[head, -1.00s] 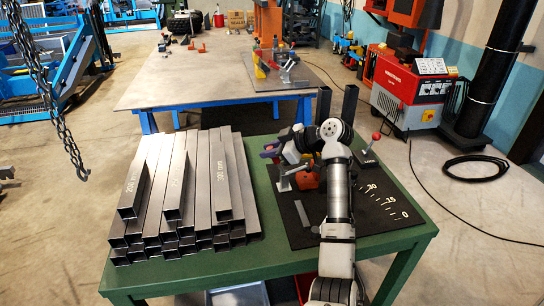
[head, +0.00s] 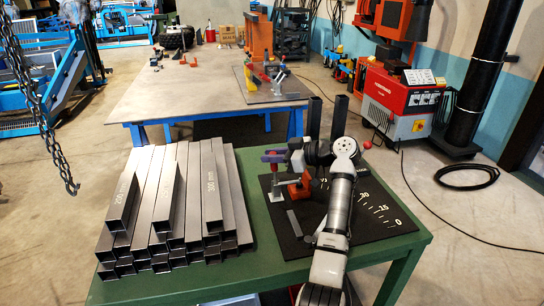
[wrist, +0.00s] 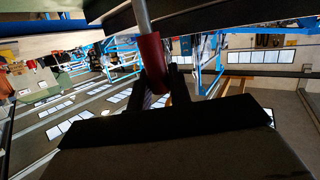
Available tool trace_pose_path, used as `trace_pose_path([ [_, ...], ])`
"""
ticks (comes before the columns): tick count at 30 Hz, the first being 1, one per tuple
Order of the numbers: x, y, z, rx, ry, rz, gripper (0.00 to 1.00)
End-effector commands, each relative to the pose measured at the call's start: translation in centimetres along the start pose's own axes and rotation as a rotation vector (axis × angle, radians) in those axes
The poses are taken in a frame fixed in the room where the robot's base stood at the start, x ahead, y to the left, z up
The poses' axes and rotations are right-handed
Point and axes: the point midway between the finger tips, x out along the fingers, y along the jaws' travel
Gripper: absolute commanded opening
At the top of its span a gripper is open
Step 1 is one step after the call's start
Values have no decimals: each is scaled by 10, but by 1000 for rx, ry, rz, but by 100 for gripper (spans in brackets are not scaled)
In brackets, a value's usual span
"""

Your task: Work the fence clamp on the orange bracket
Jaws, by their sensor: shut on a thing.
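The orange bracket (head: 299,188) stands on the black plate (head: 293,244) on the green bench, partly behind my arm. A silver clamp part (head: 275,188) stands to its left, with a purple piece (head: 272,158) above it near my gripper. In the wrist view a red handle (wrist: 152,60) on a metal rod lies between the dark fingers of my gripper (wrist: 155,92). My gripper is shut on this handle. In the head view my gripper (head: 290,157) is small and partly hidden by my wrist, so the clamp's exact position is unclear.
Steel square tubes (head: 170,215) fill the left of the green bench (head: 262,272). A red-knobbed lever (head: 367,145) stands right of my arm. A scale is printed on the plate's right side.

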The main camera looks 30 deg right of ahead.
Motion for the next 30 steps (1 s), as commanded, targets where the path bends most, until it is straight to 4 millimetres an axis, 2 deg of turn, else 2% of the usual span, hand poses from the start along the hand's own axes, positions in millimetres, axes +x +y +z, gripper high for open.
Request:
trace_pose_path([
  [4, -2, 1, 1, 3, 2, 3, 0],
  [5, -2, 1, 1, 3, 2, 3, 22],
  [9, -2, 1, 1, 3, 1, 3, 40],
  [20, -6, 1, 1, 0, 1, 4, 40],
  [23, -19, 1, 2, -1, 1, 4, 40],
  [30, -74, 1, 3, 2, 1, 6, 40],
])
